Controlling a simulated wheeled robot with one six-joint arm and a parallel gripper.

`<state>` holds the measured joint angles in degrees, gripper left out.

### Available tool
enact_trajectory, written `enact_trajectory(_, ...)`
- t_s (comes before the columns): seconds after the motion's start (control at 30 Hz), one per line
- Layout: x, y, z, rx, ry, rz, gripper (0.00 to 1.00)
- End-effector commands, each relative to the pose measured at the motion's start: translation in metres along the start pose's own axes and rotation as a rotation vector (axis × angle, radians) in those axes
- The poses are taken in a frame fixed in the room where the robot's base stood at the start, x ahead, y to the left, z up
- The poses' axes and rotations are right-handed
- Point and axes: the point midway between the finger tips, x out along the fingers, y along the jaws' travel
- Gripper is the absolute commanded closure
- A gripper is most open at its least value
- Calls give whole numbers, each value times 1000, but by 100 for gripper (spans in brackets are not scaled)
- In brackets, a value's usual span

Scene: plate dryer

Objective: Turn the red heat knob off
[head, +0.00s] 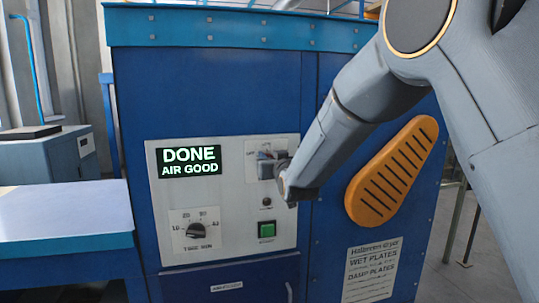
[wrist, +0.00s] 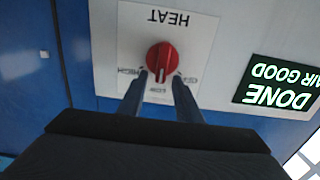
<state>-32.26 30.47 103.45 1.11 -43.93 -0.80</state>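The red heat knob (wrist: 162,58) is on a white plate marked HEAT (wrist: 174,18), upside down in the wrist view. Its pale pointer mark faces the LOW label (wrist: 158,90). The OFF label (wrist: 191,79) is to the picture's right, and HIGH is to the left. My gripper (wrist: 160,82) is open, with one fingertip at each side of the knob's lower edge in the picture. Whether they touch it I cannot tell. In the head view my gripper (head: 270,162) is in front of the heat plate (head: 253,146) and hides the knob.
The lit display (head: 189,161) reads DONE, AIR GOOD. Below are a green button (head: 267,230), a small dark knob (head: 266,202) and a time dial (head: 199,230). An orange slotted guard (head: 392,172) sticks out to the right of my forearm. A light table (head: 65,210) stands at left.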

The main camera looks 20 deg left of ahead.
Motion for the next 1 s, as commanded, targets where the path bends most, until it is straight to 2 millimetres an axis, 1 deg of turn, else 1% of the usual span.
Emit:
enact_trajectory(0.27, 2, 0, 0, 0, 0, 0, 69)
enact_trajectory(0.37, 1, 0, 0, 0, 0, 0, 84)
enact_trajectory(0.4, 1, 0, 0, 0, 0, 0, 91)
enact_trajectory(0.47, 1, 0, 0, 0, 0, 0, 100)
enact_trajectory(0.77, 2, -1, 0, -16, 0, -1, 100)
enact_trajectory(1.0, 2, -4, 2, -119, 1, -2, 100)
